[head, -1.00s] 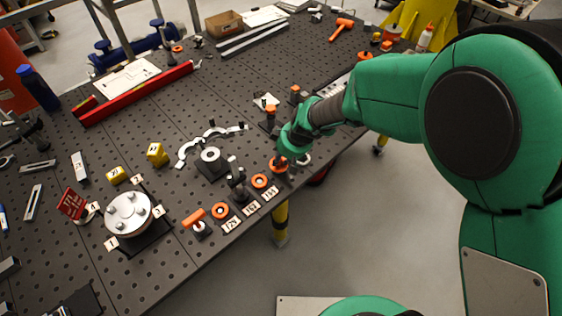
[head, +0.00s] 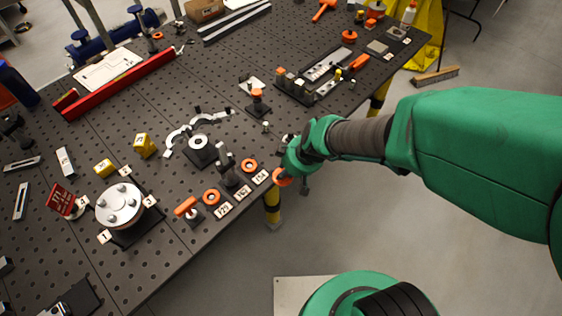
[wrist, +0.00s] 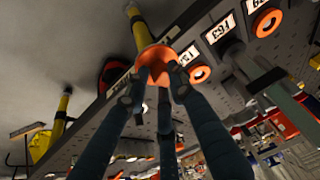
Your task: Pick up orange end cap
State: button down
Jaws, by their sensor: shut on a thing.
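My gripper (wrist: 157,70) is shut on an orange end cap. The cap (wrist: 151,57) shows between the fingertips in the wrist view. In the head view the held cap (head: 283,177) is below my wrist, at the table's front edge and apparently clear of the top. Two similar orange rings stay on the table, one (head: 249,165) just left of my gripper and another (head: 211,197) farther left. My arm and wrist hide most of the fingers in the head view.
White number labels (head: 242,193) line the front edge of the perforated table (head: 100,265). Dark clamps (head: 226,163), an orange-handled part (head: 187,207) and a round fixture (head: 120,205) stand nearby. Open floor (head: 370,240) lies in front.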

jog(key=shift+s+d+r, duration=0.1)
jog(key=shift+s+d, duration=0.1)
jog(key=shift+s, duration=0.25)
jog(key=shift+s+d, duration=0.15)
jog(key=shift+s, duration=0.3)
jog(key=shift+w, duration=0.1)
